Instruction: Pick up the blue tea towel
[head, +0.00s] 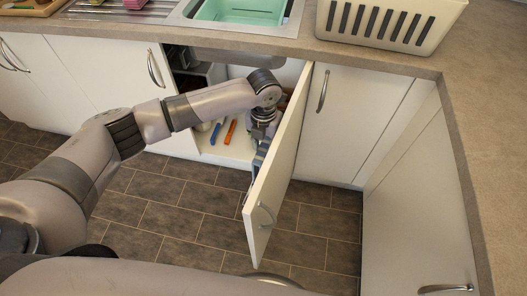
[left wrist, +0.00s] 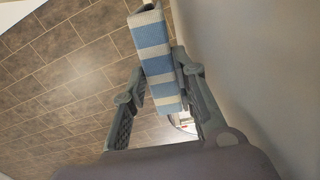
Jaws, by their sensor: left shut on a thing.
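The blue tea towel (left wrist: 152,45) has wide blue and pale grey stripes and shows clearly in the left wrist view. It lies between the fingers of my left gripper (left wrist: 160,78), which is shut on it. In the head view, my left gripper (head: 262,128) is inside the edge of the open cabinet door (head: 277,165), and a strip of the towel (head: 260,155) shows below it. The door hides most of the towel there. I cannot tell whether the towel still touches a rail or the door. My right gripper is out of view.
The cabinet interior (head: 238,150) holds a blue item (head: 216,133) and an orange item (head: 231,131) on its floor. Above are a sink with a green basin (head: 240,10) and a white slotted basket (head: 388,22). The tiled floor (head: 170,205) before the cabinets is clear.

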